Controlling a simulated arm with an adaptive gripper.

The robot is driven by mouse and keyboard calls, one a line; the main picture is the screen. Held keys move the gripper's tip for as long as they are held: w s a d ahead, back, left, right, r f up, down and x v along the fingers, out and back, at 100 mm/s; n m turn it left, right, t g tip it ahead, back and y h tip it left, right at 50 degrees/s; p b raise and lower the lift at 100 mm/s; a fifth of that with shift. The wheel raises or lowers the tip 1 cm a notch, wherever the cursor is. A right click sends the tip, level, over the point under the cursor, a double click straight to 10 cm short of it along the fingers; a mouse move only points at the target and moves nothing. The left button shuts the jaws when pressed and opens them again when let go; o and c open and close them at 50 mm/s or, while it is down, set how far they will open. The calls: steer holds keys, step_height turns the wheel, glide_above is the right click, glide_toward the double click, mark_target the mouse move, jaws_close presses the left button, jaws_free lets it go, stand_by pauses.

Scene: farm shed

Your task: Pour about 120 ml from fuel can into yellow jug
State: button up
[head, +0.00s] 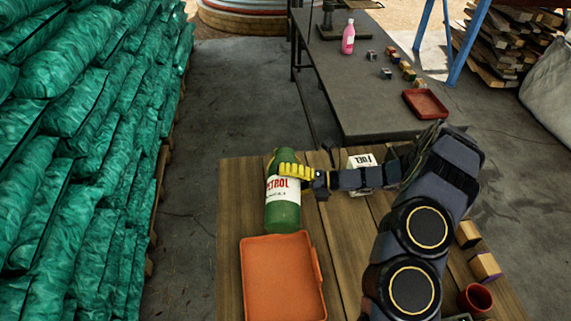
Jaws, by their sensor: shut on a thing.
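My gripper (297,171) has yellow fingers and is shut on the upper part of a green can (283,217) with a white label reading PETROL. The can looks roughly upright over the wooden table, behind the orange tray. I cannot tell whether its base touches the wood. A pale box-like thing marked FUEL (361,160) stands farther right, partly hidden behind my arm. I cannot make out a yellow jug in this view; my arm covers much of the table's right half.
An orange tray (246,285) lies at the table's front left. Wooden blocks (467,234) and a dark red cup (475,298) are at the right edge. A grey table (347,84) behind holds a pink bottle (348,37), small blocks and a red tray (443,111). Green sacks (90,130) are stacked left.

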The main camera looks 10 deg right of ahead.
steer(key=shift+m, duration=0.4)
steer(key=shift+s+a+f+m, duration=0.1)
steer(key=shift+s+a+m, duration=0.05)
steer(key=shift+s+m, duration=0.2)
stand_by(0.8)
steer(key=shift+r+m, duration=0.2)
steer(key=shift+m, duration=0.05)
stand_by(1.4)
steer(key=shift+f, duration=0.25)
steer(key=n, duration=0.2)
steer(key=shift+s+r+n, duration=0.2)
steer(key=shift+r+n, duration=0.1)
steer(key=shift+s+a+f+n, duration=0.15)
steer(key=shift+s+f+n, duration=0.35)
steer(key=shift+f+n, duration=0.2)
steer(key=shift+w+f+n+t, duration=0.1)
steer(key=shift+f+n+t, duration=0.2)
steer(key=shift+f+n, duration=0.4)
steer(key=shift+w+r+n, duration=0.1)
steer(key=shift+r+n, duration=0.15)
steer(key=shift+n, duration=0.05)
